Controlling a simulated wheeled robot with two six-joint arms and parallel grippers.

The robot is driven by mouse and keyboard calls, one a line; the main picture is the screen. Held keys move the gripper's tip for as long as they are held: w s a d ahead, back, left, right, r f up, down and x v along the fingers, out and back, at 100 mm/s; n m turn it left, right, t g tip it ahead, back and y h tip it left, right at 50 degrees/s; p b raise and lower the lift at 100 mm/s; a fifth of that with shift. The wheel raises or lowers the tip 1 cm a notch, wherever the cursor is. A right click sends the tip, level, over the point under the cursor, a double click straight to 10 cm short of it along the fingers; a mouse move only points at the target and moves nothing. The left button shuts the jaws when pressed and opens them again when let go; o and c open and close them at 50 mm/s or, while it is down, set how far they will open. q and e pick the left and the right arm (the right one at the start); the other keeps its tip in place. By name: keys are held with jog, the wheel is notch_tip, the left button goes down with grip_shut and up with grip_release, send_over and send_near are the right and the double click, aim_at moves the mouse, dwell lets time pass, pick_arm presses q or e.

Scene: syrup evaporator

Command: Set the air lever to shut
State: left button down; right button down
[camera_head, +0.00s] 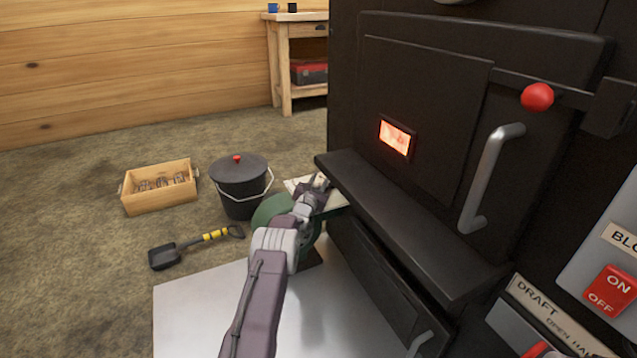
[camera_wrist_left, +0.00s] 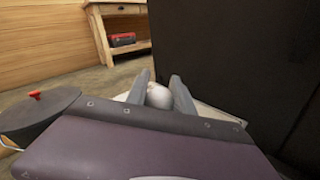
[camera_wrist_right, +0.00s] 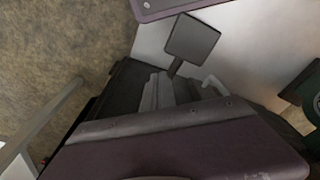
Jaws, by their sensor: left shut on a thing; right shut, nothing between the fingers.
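My left gripper (camera_head: 320,184) is low beside the stove, near the green round housing (camera_head: 270,212). In the left wrist view its fingers (camera_wrist_left: 158,92) are closed on a pale rounded knob (camera_wrist_left: 159,97), which looks like the end of the air lever. A pale plate (camera_head: 333,200) lies just behind the gripper; any marks on it are hidden or too small to read. The lever's shaft is hidden, so I cannot tell its setting.
The black stove (camera_head: 440,120) with its projecting ledge (camera_head: 410,220) stands right of my left gripper. A lidded black bucket (camera_head: 240,190), a wooden crate (camera_head: 150,200) and a small shovel (camera_head: 180,248) are at left. A red draft lever (camera_head: 537,349) is at lower right.

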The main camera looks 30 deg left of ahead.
pick_arm(q)
jog(key=c, duration=1.1)
grip_release()
jog(key=shift+r, duration=0.1)
jog(key=shift+a, duration=0.1)
jog(key=shift+s, duration=0.15)
jog(key=shift+s, duration=0.6)
jog(key=s, duration=0.1)
jog(key=s+d+b, duration=0.1)
jog(key=s, duration=0.1)
jog(key=shift+s+f, duration=0.1)
jog(key=shift+f, duration=0.1)
jog(key=shift+s+d+r, duration=0.15)
jog(key=shift+s+d, duration=0.1)
jog(key=shift+s, duration=0.85)
jog(key=shift+s+d+r, duration=0.1)
jog(key=shift+s+d, duration=0.1)
jog(key=shift+s, duration=0.9)
